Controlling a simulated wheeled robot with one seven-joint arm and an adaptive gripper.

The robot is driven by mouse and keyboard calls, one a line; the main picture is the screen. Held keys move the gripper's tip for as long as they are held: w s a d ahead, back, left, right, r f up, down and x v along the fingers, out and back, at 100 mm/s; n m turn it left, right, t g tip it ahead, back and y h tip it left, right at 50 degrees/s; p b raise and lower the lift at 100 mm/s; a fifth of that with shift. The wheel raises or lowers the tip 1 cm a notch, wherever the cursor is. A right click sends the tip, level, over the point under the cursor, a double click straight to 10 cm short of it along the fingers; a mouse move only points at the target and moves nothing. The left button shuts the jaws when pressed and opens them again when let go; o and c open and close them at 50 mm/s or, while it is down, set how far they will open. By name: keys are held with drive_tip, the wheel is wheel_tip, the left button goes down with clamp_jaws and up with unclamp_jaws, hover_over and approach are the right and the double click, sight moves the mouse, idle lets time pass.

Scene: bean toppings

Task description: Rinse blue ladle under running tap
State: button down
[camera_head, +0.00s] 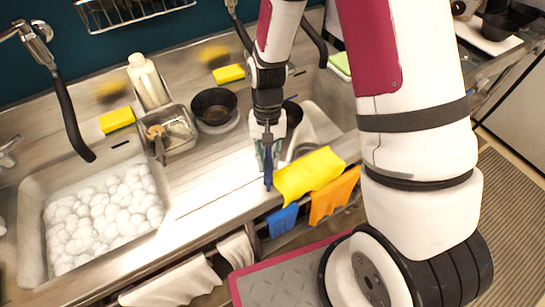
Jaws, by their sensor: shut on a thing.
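My gripper (267,135) points down over the counter edge beside the right sink. It is shut on the blue ladle (268,168), whose blue part shows below the fingers. The rest of the ladle is hidden by the gripper. The right sink (325,117) lies just to the right of the gripper, partly covered by my arm. A black tap (318,45) hangs above the right sink, partly behind my arm. Whether water runs from it cannot be seen. A second black tap (70,110) hangs over the left sink.
The left sink (32,225) is full of white foam. A black bowl (213,105), a white bottle (148,82), a metal container (178,130) and yellow sponges (117,120) stand behind. Yellow (308,174) and orange (334,196) cloths hang at the front edge. The counter between the sinks is clear.

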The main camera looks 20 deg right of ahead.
drive_tip(key=w+d+f+b, duration=0.1)
drive_tip(key=w+b, duration=0.1)
drive_tip(key=w, duration=0.2)
drive_tip(key=w+d+f+b, duration=0.1)
drive_tip(key=w+b, duration=0.2)
drive_tip(key=w, duration=0.1)
drive_tip(key=w+d+f+b, duration=0.1)
drive_tip(key=w+b, duration=0.2)
drive_tip(key=w, duration=0.1)
drive_tip(key=shift+w+d+f, duration=0.15)
drive_tip(key=shift+d+f, duration=0.2)
drive_tip(key=shift+w+d+f+b, duration=0.1)
drive_tip(key=shift+w+d+b, duration=0.15)
drive_tip(key=shift+w, duration=0.3)
drive_tip(key=shift+w+d+f+b, duration=0.15)
drive_tip(key=shift+w+b, duration=0.2)
drive_tip(key=shift+w, duration=0.2)
drive_tip(key=shift+d+r, duration=0.1)
drive_tip(key=shift+s+d, duration=0.2)
drive_tip(key=shift+d, duration=0.15)
drive_tip(key=shift+w+a, duration=0.1)
drive_tip(key=shift+a, duration=0.1)
drive_tip(key=shift+w+a, duration=0.1)
drive_tip(key=shift+a, duration=0.2)
drive_tip(key=shift+d, duration=0.2)
